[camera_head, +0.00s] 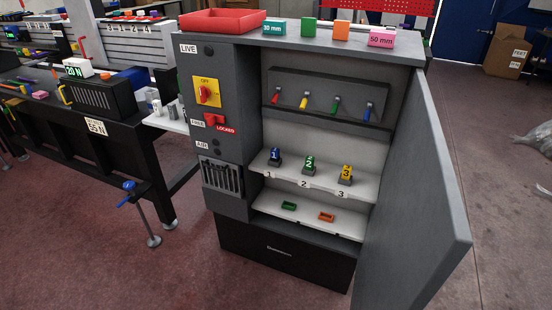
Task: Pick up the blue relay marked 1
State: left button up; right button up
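The blue relay marked 1 (275,158) stands upright at the left end of the upper white shelf (262,165), inside the open grey cabinet. A label "1" is on the shelf edge below it. To its right stand a green relay marked 2 (309,165) and a yellow relay marked 3 (345,174), apart from each other. Neither of my grippers is in view.
The cabinet door (415,200) stands open on the right. Coloured levers (335,106) hang above the relays. A red tray (222,21) and several blocks sit on top. A black bench (95,130) stands left.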

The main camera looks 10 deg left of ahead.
aim_at(275, 153)
jog(key=i+j, duration=0.15)
jog(key=j, duration=0.2)
jog(key=i+j, duration=0.15)
jog(key=j, duration=0.25)
jog(key=i+j, duration=0.15)
jog(key=j, duration=0.2)
